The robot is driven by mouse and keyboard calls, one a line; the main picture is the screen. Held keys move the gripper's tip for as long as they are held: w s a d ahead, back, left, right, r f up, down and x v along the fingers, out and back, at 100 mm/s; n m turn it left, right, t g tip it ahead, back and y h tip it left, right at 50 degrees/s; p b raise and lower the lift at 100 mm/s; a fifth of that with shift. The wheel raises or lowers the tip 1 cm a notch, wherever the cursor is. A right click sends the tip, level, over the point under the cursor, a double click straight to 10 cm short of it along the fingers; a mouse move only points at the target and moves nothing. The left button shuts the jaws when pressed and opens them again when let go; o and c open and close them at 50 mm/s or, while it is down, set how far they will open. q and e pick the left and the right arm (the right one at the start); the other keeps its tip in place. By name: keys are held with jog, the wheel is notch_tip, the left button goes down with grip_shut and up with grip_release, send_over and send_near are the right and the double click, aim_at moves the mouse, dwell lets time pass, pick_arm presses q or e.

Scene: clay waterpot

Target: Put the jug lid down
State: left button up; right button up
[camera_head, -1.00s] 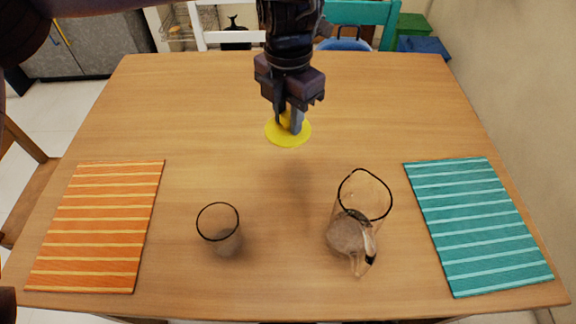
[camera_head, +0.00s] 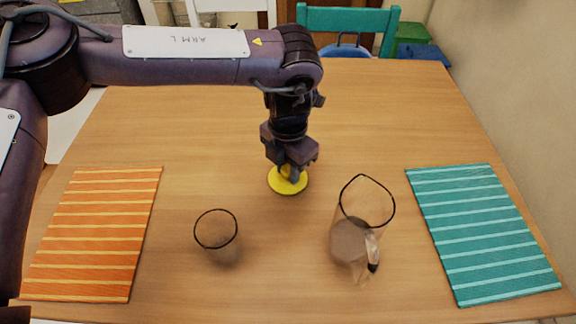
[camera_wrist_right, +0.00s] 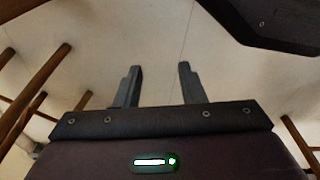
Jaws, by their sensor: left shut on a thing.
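The yellow jug lid (camera_head: 288,185) is round and flat, with a knob on top mostly hidden by the fingers. My left gripper (camera_head: 289,170) points down and is shut on the lid's knob. The lid is level, low over the middle of the table or touching it; I cannot tell which. The clear jug (camera_head: 361,222) stands to the right of the lid, open at the top, with a dark rim and a handle toward the front. My right gripper (camera_wrist_right: 157,85) shows in the right wrist view with its fingers apart and nothing between them, above the floor.
A clear glass (camera_head: 217,235) stands left of the jug on the wooden table (camera_head: 190,130). An orange striped mat (camera_head: 95,235) lies at the left and a teal striped mat (camera_head: 483,232) at the right. The table behind the lid is bare. A teal chair (camera_head: 345,18) stands behind it.

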aim_at(288, 167)
pick_arm(q)
jog(key=shift+f, duration=0.1)
jog(key=o, duration=1)
pick_arm(e)
jog(key=shift+w+r, duration=0.1)
jog(key=shift+r, duration=0.05)
pick_arm(q)
jog(key=shift+r+p, duration=0.45)
jog(key=shift+r, duration=5.7)
pick_arm(e)
jog(key=shift+s+d+f, duration=0.25)
jog(key=shift+s+f, duration=0.25)
jog(key=shift+f, duration=0.1)
jog(key=shift+s+d+f, duration=0.25)
jog(key=shift+s+f, duration=0.2)
jog(key=shift+f, duration=0.15)
jog(key=shift+w, duration=0.1)
